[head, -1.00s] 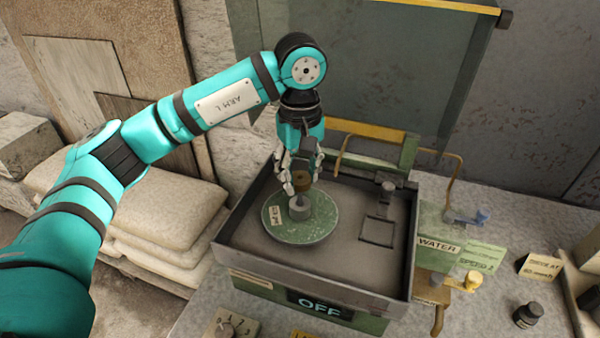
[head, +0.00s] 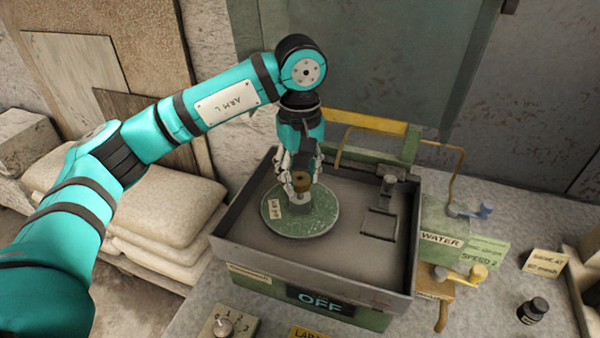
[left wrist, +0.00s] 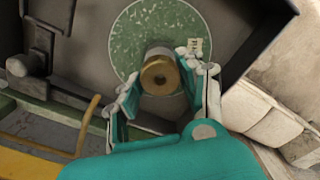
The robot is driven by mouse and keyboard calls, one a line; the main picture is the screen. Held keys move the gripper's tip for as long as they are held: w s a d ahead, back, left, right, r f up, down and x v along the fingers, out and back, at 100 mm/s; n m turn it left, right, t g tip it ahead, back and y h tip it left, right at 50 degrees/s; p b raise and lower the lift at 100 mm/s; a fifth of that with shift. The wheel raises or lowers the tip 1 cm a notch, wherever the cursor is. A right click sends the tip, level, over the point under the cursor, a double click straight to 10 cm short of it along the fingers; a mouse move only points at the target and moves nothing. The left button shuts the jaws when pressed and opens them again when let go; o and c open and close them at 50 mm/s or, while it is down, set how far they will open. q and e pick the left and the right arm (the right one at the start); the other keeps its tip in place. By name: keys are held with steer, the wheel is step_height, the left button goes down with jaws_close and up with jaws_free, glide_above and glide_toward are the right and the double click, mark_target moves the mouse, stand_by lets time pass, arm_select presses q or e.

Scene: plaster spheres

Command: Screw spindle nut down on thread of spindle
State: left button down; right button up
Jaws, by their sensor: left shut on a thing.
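The brass spindle nut (head: 301,181) is between the fingers of my left gripper (head: 298,184), which is shut on it. The nut sits over the short grey spindle (head: 300,197) at the middle of the round green disc (head: 312,222). The fingers (left wrist: 163,80) stand on both sides of the nut. I cannot tell how far the thread is engaged. My right gripper is not in view.
The disc lies in a grey tray (head: 232,239) with raised walls. A small post (head: 388,186) and a square frame stand right of it. An OFF panel (head: 320,302) is on the front. WATER and speed levers (head: 478,273) and a dark bottle (head: 532,311) are at the right.

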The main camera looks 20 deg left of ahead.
arm_select(q)
steer(key=shift+f+b, duration=0.9)
steer(key=shift+f, duration=0.2)
steer(key=c, duration=1.4)
jaws_free()
steer(key=shift+c, duration=0.2)
steer(key=c, duration=0.5)
steer(key=shift+m+b, duration=0.35)
steer(key=shift+m, duration=0.25)
steer(key=shift+m+b, duration=0.45)
steer(key=shift+m, duration=0.45)
steer(key=m+b, duration=0.1)
steer(key=m, duration=0.3)
steer(key=shift+m+b, duration=0.35)
steer(key=shift+m, duration=0.05)
steer(key=m+b, duration=0.1)
steer(key=m, duration=0.8)
steer(key=shift+b, duration=0.3)
